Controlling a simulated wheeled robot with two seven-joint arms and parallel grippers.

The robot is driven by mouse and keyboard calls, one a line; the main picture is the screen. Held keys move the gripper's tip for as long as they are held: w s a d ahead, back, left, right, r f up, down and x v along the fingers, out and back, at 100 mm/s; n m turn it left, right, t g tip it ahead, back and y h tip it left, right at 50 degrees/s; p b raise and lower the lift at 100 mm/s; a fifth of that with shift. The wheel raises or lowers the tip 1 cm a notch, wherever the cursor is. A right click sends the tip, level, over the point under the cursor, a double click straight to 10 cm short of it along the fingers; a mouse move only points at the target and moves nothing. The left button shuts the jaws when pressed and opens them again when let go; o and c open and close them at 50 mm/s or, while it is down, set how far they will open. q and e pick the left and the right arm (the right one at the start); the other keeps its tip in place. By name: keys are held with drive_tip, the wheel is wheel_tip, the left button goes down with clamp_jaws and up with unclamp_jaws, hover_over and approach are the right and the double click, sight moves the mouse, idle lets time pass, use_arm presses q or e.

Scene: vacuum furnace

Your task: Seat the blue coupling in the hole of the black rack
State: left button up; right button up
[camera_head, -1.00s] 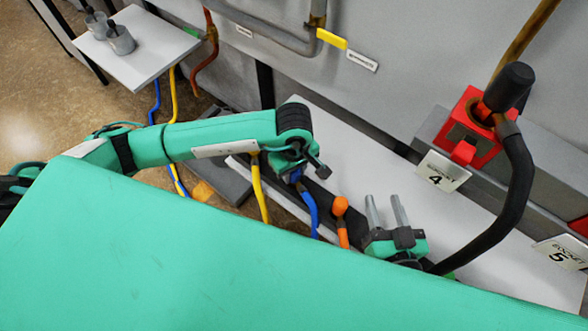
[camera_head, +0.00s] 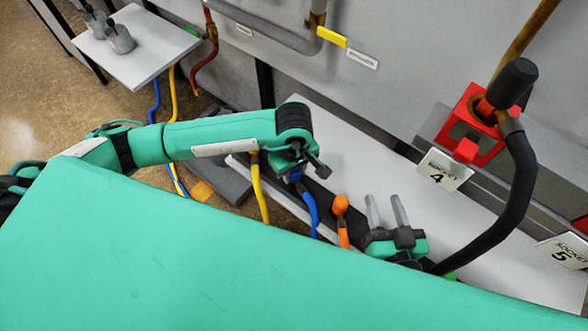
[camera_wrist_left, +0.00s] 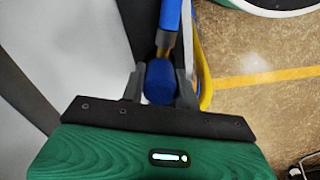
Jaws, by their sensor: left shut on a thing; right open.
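The blue coupling (camera_wrist_left: 160,82) sits between the fingers of my left gripper (camera_wrist_left: 160,88) in the left wrist view, its blue hose running up out of frame. In the head view my left gripper (camera_head: 300,172) is over the black rack (camera_head: 322,198), shut on the coupling, with the blue hose (camera_head: 310,208) hanging below. The wrist of my arm mostly hides the coupling there. The rack's hole is hidden, so I cannot tell whether the coupling is in it. My right gripper (camera_head: 386,204) is open and empty, right of the rack.
An orange coupling (camera_head: 341,204) stands at the rack, between my grippers. A yellow hose (camera_head: 258,190) hangs left of the blue one. A red socket block (camera_head: 466,125) with a thick black hose (camera_head: 520,190) is at the right. The white bench top (camera_head: 400,180) is largely clear.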

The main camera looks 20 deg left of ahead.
use_arm(q)
drive_tip(key=o, duration=1.2)
drive_tip(key=shift+o, duration=0.2)
drive_tip(key=shift+r, duration=0.55)
wheel_tip(320, 180, up, 6)
drive_tip(key=shift+r+p, duration=0.2)
drive_tip(key=shift+p, duration=0.5)
wheel_tip(320, 180, up, 6)
drive_tip(key=shift+r+p, duration=0.15)
drive_tip(key=shift+p, duration=0.25)
use_arm(e)
drive_tip(key=f+g, duration=0.1)
drive_tip(key=s+f+g, duration=0.1)
drive_tip(key=s+f+g+h, duration=0.1)
drive_tip(key=shift+d, duration=0.35)
